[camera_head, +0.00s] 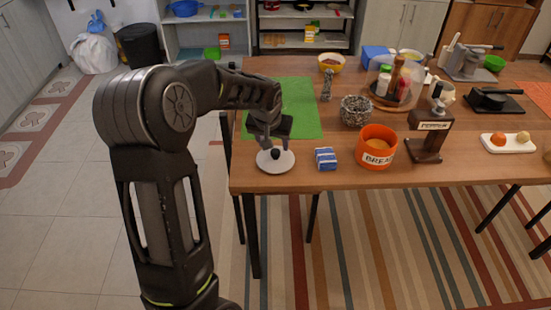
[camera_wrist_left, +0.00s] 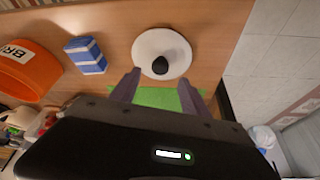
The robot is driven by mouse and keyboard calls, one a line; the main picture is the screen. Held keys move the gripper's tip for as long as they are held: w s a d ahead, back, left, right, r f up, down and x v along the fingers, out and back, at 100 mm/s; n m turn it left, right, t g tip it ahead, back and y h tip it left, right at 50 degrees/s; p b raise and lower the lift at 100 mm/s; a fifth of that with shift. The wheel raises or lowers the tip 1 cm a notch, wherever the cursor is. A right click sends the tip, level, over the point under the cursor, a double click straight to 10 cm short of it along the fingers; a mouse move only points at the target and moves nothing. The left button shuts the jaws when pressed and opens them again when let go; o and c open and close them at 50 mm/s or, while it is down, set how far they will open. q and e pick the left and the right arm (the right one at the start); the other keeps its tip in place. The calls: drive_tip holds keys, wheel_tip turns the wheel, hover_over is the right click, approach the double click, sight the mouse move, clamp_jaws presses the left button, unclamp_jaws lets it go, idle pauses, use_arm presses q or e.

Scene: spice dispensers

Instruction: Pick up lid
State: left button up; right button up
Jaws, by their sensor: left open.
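The lid (camera_head: 270,163) is a white disc with a black knob, lying at the near left edge of the wooden table. It also shows in the left wrist view (camera_wrist_left: 146,46), knob facing the camera. My left gripper (camera_head: 262,140) is over the table just behind the lid, with its fingers close to the knob. In the left wrist view, my left gripper (camera_wrist_left: 158,82) has its two fingers spread apart with nothing between them, and the knob lies just beyond the fingertips. My right gripper is not in view.
A blue and white box (camera_head: 326,159) and an orange bread container (camera_head: 377,148) stand right of the lid. A green mat (camera_head: 303,110) lies behind.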

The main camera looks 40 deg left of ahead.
sight(276, 151)
use_arm(q)
drive_tip(key=p+x, duration=0.1)
drive_tip(key=x, duration=0.4)
drive_tip(key=shift+f, duration=0.1)
drive_tip(key=shift+c, duration=0.2)
clamp_jaws()
idle(0.6)
